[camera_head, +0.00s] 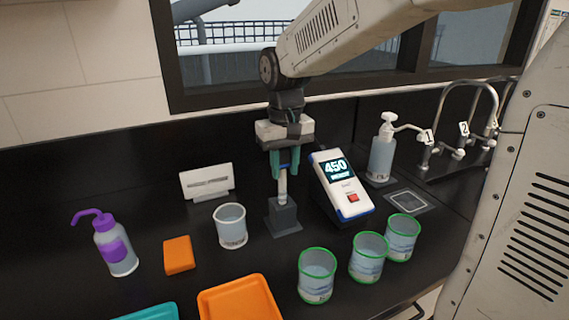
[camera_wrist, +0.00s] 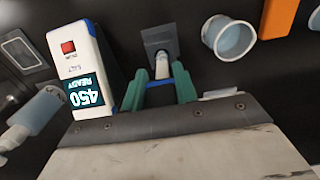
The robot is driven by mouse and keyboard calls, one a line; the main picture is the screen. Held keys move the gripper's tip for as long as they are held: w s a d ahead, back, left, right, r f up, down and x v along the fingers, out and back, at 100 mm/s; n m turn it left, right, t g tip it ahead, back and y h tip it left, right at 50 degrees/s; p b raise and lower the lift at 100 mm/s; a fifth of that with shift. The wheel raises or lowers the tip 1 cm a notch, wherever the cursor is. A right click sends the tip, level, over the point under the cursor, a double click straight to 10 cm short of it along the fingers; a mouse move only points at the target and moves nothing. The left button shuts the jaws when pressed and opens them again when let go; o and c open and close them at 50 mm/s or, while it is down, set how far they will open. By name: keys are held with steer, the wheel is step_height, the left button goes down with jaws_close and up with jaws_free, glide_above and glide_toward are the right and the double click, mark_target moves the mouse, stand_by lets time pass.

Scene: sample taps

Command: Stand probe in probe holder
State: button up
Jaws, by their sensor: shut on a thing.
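The probe (camera_head: 283,186) is a pale, slim upright rod with a blue part near the fingers. My gripper (camera_head: 284,168) has green fingers and is shut on the probe's upper part. The probe's lower end meets the top of the dark grey probe holder (camera_head: 285,218), a block standing on the counter. In the wrist view the probe (camera_wrist: 161,68) shows between the green fingers (camera_wrist: 158,85), lined up with the holder (camera_wrist: 155,36). How deep the lower end sits in the holder cannot be told.
The white meter (camera_head: 342,190) reading 450 stands close right of the holder. A clear beaker (camera_head: 231,232) is close left. Green-rimmed beakers (camera_head: 317,278) stand in front right. A purple-topped wash bottle (camera_head: 117,249), an orange block (camera_head: 178,255) and an orange tray (camera_head: 238,291) are left.

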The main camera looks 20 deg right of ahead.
steer(key=shift+f, duration=3.1)
steer(key=o, duration=1.6)
steer(key=shift+r, duration=0.15)
steer(key=shift+r, duration=3.4)
